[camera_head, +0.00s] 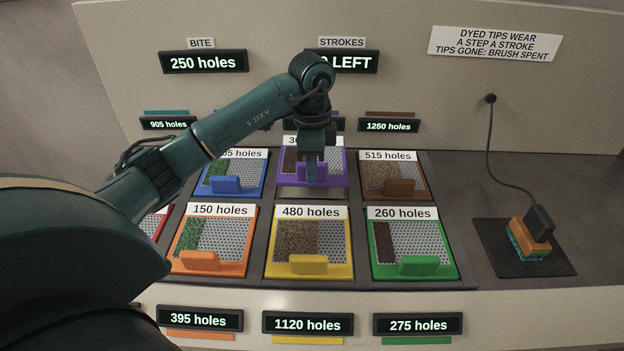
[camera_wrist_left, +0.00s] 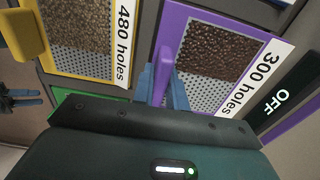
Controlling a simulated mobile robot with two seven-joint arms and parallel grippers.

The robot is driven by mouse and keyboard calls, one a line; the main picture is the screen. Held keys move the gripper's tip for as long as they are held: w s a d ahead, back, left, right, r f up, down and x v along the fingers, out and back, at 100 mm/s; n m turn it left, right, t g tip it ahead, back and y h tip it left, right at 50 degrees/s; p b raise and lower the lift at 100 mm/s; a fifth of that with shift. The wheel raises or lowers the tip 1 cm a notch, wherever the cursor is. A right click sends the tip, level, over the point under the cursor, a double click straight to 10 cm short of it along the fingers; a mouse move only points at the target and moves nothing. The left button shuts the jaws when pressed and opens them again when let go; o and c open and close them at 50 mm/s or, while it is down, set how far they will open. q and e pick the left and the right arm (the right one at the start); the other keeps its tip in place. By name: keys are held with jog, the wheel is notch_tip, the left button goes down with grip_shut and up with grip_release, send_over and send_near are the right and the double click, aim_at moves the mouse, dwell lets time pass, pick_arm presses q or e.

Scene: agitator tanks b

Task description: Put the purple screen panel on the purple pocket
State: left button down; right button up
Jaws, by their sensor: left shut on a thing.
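The purple screen panel (camera_head: 339,160) carries a "300 holes" label, brown bristle-like matter over part of its mesh, and an upright purple handle. It also shows in the left wrist view (camera_wrist_left: 167,30). My left gripper (camera_head: 312,178) is shut on that handle; its blue fingers (camera_wrist_left: 177,92) show there too. The panel seems to sit slightly raised and back, with a bare grey strip of the purple pocket (camera_head: 310,194) showing below its front edge. The arm hides part of the panel. What looks like my right gripper (camera_wrist_left: 22,101) shows small at the left wrist view's edge.
Blue (camera_head: 237,172), brown (camera_head: 392,175), orange (camera_head: 215,242), yellow (camera_head: 308,270) and green (camera_head: 414,275) panels surround it closely. A corded brush (camera_head: 530,238) stands on a dark mat at right. A purple-striped display reading "OFF" (camera_wrist_left: 281,98) stands behind.

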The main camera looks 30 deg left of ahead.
pick_arm(q)
notch_tip(320, 180, down, 4)
jog(key=shift+r, duration=0.1)
jog(key=c, duration=1.4)
grip_release()
